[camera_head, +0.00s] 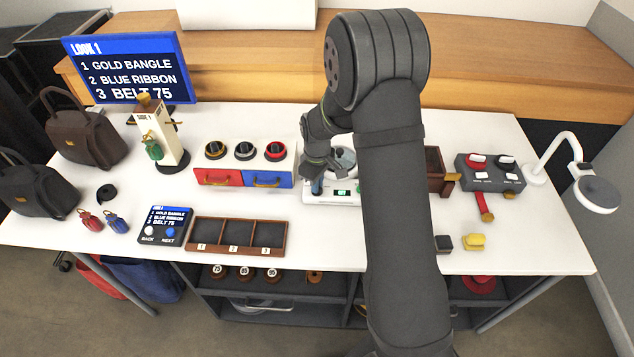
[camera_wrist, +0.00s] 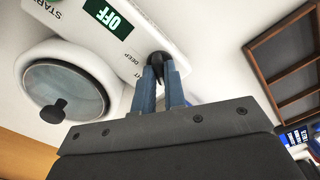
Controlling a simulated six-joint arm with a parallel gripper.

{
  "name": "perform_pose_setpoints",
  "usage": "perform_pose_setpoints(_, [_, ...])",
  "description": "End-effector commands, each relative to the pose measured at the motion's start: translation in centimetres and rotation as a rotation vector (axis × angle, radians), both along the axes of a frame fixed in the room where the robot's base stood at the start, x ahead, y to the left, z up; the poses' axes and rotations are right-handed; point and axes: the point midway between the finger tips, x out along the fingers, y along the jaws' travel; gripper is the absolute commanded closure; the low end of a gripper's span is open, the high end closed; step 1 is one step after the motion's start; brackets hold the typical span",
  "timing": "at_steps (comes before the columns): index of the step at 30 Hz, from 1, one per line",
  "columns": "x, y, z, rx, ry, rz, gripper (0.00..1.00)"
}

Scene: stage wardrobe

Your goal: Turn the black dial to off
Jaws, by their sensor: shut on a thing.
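The black dial (camera_wrist: 159,60) sits on the front panel of a white appliance (camera_wrist: 165,22), near its end, in the wrist view. My gripper (camera_wrist: 161,76) is shut on the dial, one blue finger on each side. A green display (camera_wrist: 108,17) on the same panel reads OFF. A round glass lid with a black knob (camera_wrist: 53,112) is on the appliance's top. In the head view my gripper (camera_head: 317,186) is at the left end of the white appliance (camera_head: 320,199), and the dial is hidden there. The dial's pointer mark cannot be made out.
A red and blue drawer unit (camera_head: 244,178) with several knobs stands just left of the appliance. A brown three-slot tray (camera_head: 237,249) lies in front. A grey switch box (camera_head: 490,177) and white lamp (camera_head: 597,193) stand at right. My arm covers part of the table.

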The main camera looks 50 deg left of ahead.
Motion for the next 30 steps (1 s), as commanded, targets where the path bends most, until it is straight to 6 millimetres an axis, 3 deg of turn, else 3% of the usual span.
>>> perform_pose_setpoints(9, [0.0, 0.0, 0.0, 0.000, -0.001, 0.013, 1.00])
perform_pose_setpoints(10, [0.0, 0.0, 0.0, 0.000, -0.001, 0.013, 0.87])
perform_pose_setpoints(13, [0.0, 0.0, 0.0, 0.000, -0.001, 0.012, 0.68])
perform_pose_setpoints(23, [0.0, 0.0, 0.2, 0.001, -0.001, 0.011, 0.67])
perform_pose_setpoints(30, [0.0, 0.1, 3.6, 0.004, -0.002, 0.011, 0.67])
